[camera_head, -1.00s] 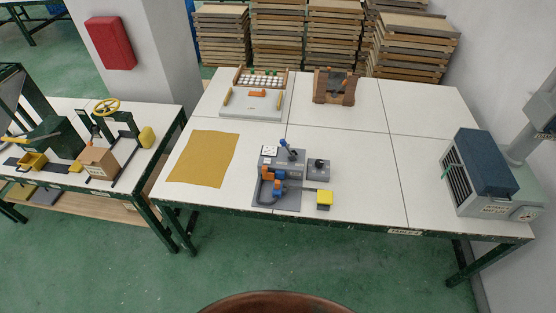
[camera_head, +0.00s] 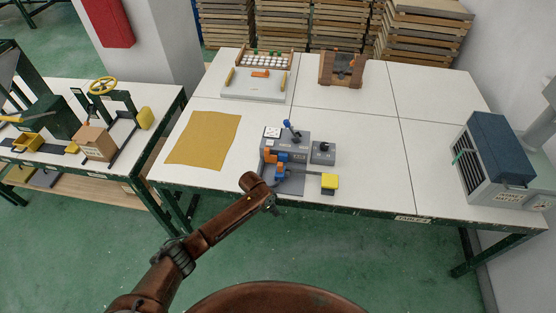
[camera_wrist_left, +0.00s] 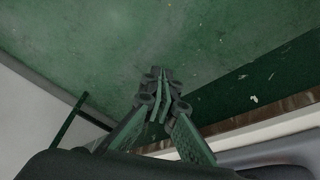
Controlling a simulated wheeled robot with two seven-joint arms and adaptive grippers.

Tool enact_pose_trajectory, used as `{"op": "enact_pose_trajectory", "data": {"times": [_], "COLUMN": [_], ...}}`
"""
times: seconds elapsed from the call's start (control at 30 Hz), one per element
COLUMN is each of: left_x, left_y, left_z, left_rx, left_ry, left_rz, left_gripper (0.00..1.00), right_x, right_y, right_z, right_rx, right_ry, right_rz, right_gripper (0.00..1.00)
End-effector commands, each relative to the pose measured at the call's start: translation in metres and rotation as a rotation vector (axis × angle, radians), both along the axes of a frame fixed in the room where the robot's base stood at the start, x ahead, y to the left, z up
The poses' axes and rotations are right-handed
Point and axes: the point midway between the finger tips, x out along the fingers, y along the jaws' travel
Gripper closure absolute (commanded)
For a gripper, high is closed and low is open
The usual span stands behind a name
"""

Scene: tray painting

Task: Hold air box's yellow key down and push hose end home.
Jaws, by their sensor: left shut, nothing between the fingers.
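The grey air box (camera_head: 297,143) stands near the front edge of the table, with a blue lever on top and orange and blue fittings on its front left. The yellow key (camera_head: 330,181) is a block at its front right. My left gripper (camera_head: 274,208) is just in front of the air box, over the table's front edge, apart from the key. In the left wrist view the left gripper (camera_wrist_left: 162,95) is shut and empty, above the green floor. My left arm hides the hose, so I cannot tell its end clearly. My right gripper is out of view.
An ochre mat (camera_head: 203,139) lies left of the air box. A grey-blue case (camera_head: 490,160) stands at the right end. A tray with orange and yellow parts (camera_head: 253,85) and a brown wooden stand (camera_head: 341,70) are at the back. The table right of the key is clear.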

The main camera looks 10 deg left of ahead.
Motion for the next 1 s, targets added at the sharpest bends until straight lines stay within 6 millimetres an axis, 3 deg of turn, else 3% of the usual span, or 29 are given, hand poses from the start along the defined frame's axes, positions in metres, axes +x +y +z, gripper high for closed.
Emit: {"op": "enact_pose_trajectory", "data": {"times": [0.03,0.1,0.3,0.6,0.8,1.0], "left_x": [0.007,0.010,0.023,0.068,0.077,0.077], "left_y": [-0.011,-0.021,-0.033,-0.009,-0.001,-0.001], "left_z": [0.023,0.049,0.119,0.236,0.272,0.275], "left_rx": [0.019,0.043,0.140,0.296,0.330,0.330], "left_ry": [-0.008,-0.005,0.004,0.024,0.031,0.034], "left_rz": [-0.072,-0.157,-0.362,-0.520,-0.544,-0.546], "left_gripper": [1.00,1.00,1.00,1.00,1.00,1.00], "right_x": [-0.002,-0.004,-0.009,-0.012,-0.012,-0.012], "right_y": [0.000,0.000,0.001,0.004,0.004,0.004], "right_z": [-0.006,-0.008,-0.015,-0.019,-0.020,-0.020], "right_rx": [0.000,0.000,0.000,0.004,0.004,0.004], "right_ry": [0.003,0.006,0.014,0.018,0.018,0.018], "right_rz": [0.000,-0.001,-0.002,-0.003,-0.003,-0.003], "right_gripper": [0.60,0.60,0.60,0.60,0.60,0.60]}}
